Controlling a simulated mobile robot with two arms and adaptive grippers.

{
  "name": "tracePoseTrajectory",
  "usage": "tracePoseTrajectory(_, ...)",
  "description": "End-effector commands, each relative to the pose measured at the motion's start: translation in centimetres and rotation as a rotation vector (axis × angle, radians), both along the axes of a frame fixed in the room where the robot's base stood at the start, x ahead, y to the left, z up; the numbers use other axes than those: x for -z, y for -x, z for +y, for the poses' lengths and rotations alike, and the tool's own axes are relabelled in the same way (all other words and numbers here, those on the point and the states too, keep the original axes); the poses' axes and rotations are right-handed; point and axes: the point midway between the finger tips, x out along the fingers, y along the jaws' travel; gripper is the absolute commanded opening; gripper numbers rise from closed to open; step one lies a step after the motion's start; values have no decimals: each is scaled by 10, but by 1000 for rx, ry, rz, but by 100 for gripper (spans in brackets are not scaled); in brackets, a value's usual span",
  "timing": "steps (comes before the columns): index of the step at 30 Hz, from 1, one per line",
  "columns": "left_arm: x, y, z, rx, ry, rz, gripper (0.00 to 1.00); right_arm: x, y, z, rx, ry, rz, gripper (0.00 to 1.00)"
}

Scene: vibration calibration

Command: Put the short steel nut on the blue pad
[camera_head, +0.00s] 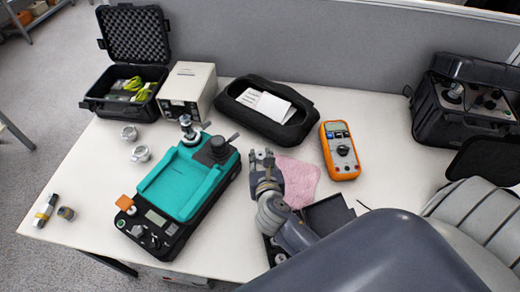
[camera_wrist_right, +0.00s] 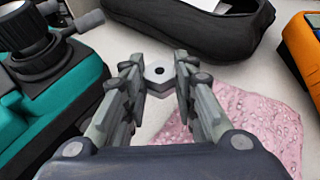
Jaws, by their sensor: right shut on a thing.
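A hexagonal steel nut (camera_wrist_right: 158,72) with a dark centre hole is between the fingertips of my right gripper (camera_wrist_right: 160,82), in the right wrist view. My right gripper is shut on it. In the head view my right gripper (camera_head: 262,158) is right of the vibration device, above the table beside a pink cloth. The nut is too small to make out there. The only blue-like pad is the teal top (camera_head: 183,182) of the device (camera_head: 155,235); its middle is bare. The teal part also shows at the left of the right wrist view (camera_wrist_right: 60,110). My left gripper is not in view.
A black clamp knob (camera_head: 218,147) and a metal post (camera_head: 188,130) stand at the teal part's far end. The pink cloth (camera_head: 300,180), orange multimeter (camera_head: 340,150) and black soft case (camera_head: 266,110) lie nearby. Metal cylinders (camera_head: 141,154) stand left of the device.

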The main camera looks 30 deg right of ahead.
Motion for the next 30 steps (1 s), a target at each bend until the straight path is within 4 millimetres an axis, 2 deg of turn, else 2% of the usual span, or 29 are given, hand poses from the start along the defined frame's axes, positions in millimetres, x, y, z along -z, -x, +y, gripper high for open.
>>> tracePoseTrajectory(1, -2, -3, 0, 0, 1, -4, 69, -2, -14, -6, 2, 1, -5, 0)
tracePoseTrajectory(3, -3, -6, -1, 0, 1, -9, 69, 0, -28, -11, 0, 1, -4, 0)
tracePoseTrajectory(9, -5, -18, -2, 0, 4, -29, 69, 4, -52, -21, -1, 0, -2, 0)
tracePoseTrajectory(14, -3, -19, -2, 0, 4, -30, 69, 13, -55, -22, 0, -1, 0, 0)
tracePoseTrajectory(19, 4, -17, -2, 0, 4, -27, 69, 38, -54, -22, 0, -2, 2, 0)
tracePoseTrajectory(30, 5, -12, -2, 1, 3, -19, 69, 43, -54, -21, -1, 1, 0, 0)
